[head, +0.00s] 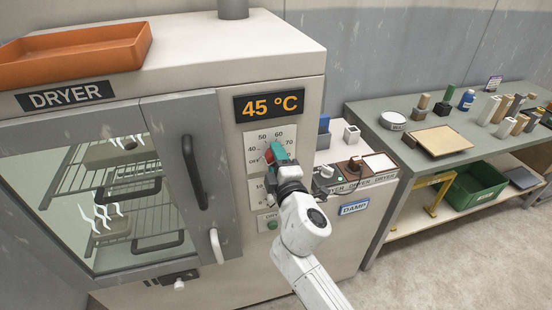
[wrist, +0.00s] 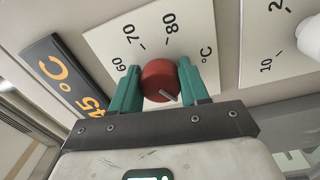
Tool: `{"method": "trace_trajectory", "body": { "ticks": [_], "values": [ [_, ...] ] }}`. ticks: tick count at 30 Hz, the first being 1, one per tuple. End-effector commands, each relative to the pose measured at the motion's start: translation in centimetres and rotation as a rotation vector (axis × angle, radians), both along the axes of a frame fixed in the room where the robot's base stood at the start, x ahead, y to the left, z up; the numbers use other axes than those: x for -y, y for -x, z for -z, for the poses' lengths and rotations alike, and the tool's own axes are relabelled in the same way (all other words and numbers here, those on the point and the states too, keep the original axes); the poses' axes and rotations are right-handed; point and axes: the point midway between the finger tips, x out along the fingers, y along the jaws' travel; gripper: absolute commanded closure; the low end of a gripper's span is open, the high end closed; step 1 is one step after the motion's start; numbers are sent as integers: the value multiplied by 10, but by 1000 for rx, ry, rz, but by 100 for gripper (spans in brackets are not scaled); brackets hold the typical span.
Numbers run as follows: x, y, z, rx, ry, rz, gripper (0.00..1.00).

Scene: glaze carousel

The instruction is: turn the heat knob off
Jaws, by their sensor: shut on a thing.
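The heat knob (wrist: 160,80) is red and sits on a white dial plate (wrist: 102,38) on the dryer front. In the head view only a red edge of the knob (head: 268,155) shows beside my fingers. My gripper (wrist: 159,84) has its teal fingers on both sides of the knob and is shut on it. In the head view my gripper (head: 276,151) covers part of the dial. The knob's pale mark lies on the side away from the 60, 70 and 80 numbers. The display (head: 269,105) above reads 45 °C.
The dryer door (head: 167,130) with its dark handle (head: 194,172) is left of the dial. A second dial plate (wrist: 275,45) with a white knob (wrist: 310,38) is nearby. A green button (head: 272,225) is below. A grey bench (head: 367,125) with several small objects stands to the right.

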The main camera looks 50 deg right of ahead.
Motion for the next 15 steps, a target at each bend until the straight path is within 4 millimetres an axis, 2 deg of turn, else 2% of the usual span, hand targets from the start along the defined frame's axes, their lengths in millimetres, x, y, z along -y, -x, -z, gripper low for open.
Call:
{"method": "trace_trajectory", "body": {
  "ticks": [2, 3, 10, 15],
  "values": [
    [-2, -1, 3, -4, -3, -5, 85],
    [-2, -1, 3, -4, -3, -5, 53],
    [-1, 0, 2, -2, -2, -2, 31],
    [0, 0, 1, -1, -2, -1, 30]
  ]
}}
